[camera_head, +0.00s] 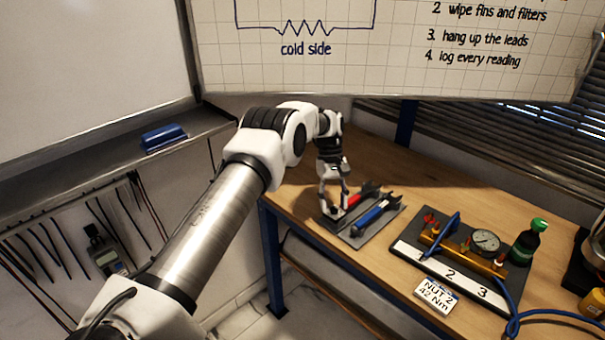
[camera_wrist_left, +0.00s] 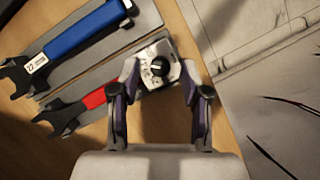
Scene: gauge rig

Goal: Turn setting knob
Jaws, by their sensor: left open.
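The setting knob (camera_wrist_left: 159,68) is a small black dial with a pale pointer mark. It sits on a silver plate (camera_wrist_left: 146,54) with markings, at the end of a red-handled tool (camera_wrist_left: 92,100); the same tool shows in the head view (camera_head: 354,199). My left gripper (camera_wrist_left: 161,80) is open, with one finger on each side of the knob in the wrist view. Whether the fingers touch it cannot be told. In the head view the left gripper (camera_head: 334,205) points down at the tool's near end and hides the knob. My right gripper is out of view.
A blue-handled wrench (camera_head: 370,217) lies beside the red tool on a grey tray (camera_head: 359,239). To the right stand a numbered board (camera_head: 407,251) with a brass manifold, a gauge (camera_head: 486,241) and a green-capped bottle (camera_head: 527,241). A blue hose (camera_head: 548,315) lies at the table's front.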

